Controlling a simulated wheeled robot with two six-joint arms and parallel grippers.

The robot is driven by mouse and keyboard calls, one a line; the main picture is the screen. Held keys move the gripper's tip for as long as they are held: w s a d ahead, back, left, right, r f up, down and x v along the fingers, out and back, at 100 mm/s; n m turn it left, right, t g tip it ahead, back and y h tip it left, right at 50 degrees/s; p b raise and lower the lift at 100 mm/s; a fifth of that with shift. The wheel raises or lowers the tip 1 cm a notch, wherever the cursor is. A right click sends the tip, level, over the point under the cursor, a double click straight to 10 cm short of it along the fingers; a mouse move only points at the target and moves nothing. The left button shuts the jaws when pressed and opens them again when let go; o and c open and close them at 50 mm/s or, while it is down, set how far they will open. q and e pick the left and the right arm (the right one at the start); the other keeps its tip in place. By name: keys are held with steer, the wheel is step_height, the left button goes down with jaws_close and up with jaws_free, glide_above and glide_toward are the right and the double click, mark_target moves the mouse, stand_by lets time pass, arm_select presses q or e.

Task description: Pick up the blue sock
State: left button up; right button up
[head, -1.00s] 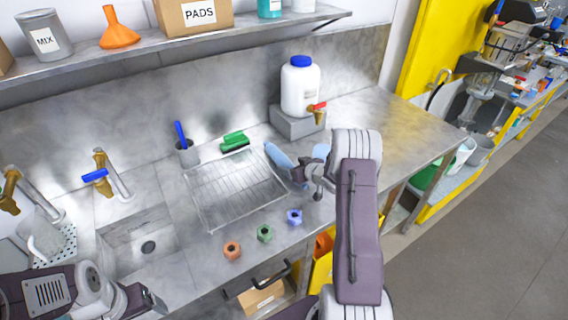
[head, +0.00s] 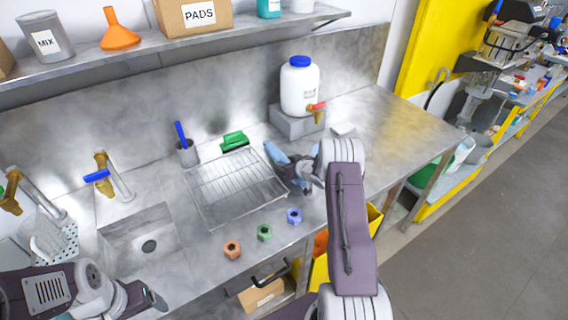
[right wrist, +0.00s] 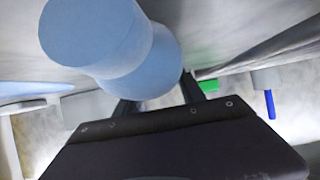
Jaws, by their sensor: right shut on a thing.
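A light-blue rounded piece, which I take as the blue sock (head: 276,153), shows just left of my right gripper (head: 293,172) on the counter beside the wire rack. In the right wrist view a light-blue stepped cylinder (right wrist: 110,45) fills the space between the fingers of my right gripper (right wrist: 160,97), which is shut on it. The gripper and wrist hide part of it in the head view. My left gripper (head: 152,298) is low at the left, in front of the sink, far from the sock. Its finger opening is not clear.
A wire rack (head: 228,190) lies left of the right gripper. Orange (head: 232,250), green (head: 264,232) and blue (head: 294,216) nuts sit near the counter's front edge. A white jug (head: 300,88) with a tap stands behind. A green brush (head: 235,141) lies at the back.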

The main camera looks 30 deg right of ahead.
mark_target(286, 160)
step_height(286, 160, up, 10)
steer(key=shift+f, duration=0.1)
